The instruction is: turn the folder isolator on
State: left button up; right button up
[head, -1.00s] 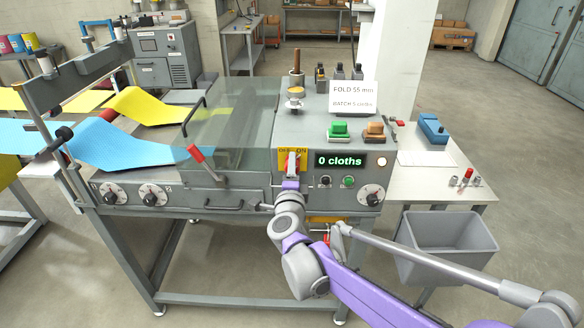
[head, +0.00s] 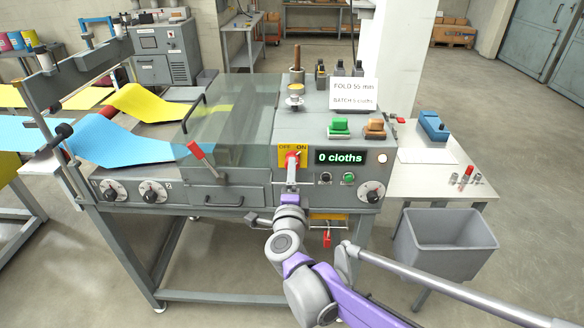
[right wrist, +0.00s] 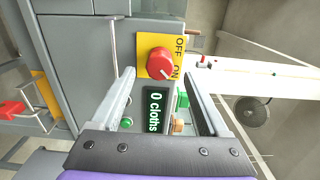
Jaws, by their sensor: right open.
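The folder isolator is a red rotary knob (right wrist: 160,63) on a yellow plate (right wrist: 150,42) marked OFF and ON. In the right wrist view a pale mark on the knob seems to point towards ON. The knob also shows on the machine's front in the head view (head: 292,156), partly behind my gripper. My right gripper (right wrist: 161,74) is open, its fingers on either side of the knob in that view and apart from it. In the head view the right gripper (head: 292,168) is in front of the plate. My left gripper is out of view.
The display (head: 340,157) reads 0 cloths, right of the isolator. A green button (head: 339,129) and an orange one (head: 375,129) sit on top of the panel. A red-handled lever (head: 201,153) is to the left. A grey bin (head: 446,244) stands at the right.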

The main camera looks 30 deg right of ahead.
jog(key=shift+v, duration=2.75)
